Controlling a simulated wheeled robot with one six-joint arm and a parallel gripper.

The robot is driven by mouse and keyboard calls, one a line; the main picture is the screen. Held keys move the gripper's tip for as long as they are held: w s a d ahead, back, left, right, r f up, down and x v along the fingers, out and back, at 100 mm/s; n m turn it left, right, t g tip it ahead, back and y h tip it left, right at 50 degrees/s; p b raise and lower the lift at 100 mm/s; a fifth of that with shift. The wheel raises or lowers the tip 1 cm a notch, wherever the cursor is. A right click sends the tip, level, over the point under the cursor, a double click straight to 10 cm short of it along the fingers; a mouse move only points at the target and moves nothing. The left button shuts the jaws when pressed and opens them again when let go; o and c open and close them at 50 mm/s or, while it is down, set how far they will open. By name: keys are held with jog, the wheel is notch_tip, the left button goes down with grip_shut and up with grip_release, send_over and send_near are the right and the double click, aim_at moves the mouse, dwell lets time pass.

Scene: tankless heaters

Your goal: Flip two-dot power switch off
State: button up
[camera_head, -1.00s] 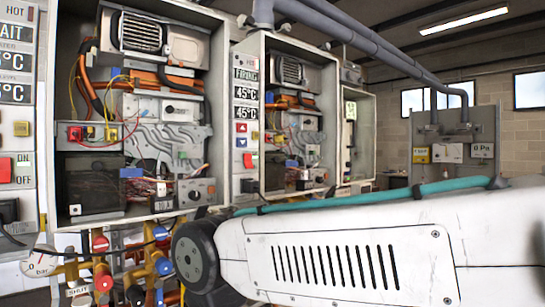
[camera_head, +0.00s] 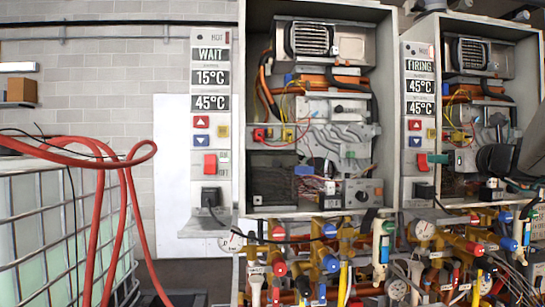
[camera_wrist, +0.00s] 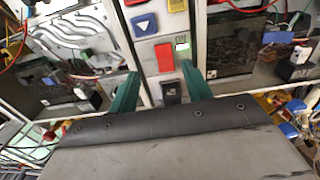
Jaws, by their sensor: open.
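My gripper (camera_wrist: 160,69) is open, with one teal finger on each side of the panel strip below the switch. Whether either finger touches the panel is unclear. Another red switch (camera_head: 210,163) is on the left heater's panel, which reads WAIT. I cannot make out dot marks on either switch, nor its position.
Open heater cabinets (camera_head: 388,30) with wiring flank the right panel. A black plug (camera_wrist: 172,92) sits just below the switch. Pipes, valves and a gauge (camera_head: 231,241) crowd the space below. A caged tank (camera_head: 60,230) with red hoses stands left.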

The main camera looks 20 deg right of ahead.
aim_at(423, 156)
jog(key=x, duration=0.7)
jog(key=shift+w+d+r, duration=0.15)
jog(key=shift+w+d, duration=0.1)
jog(key=shift+d, duration=0.1)
jog(key=c, duration=1)
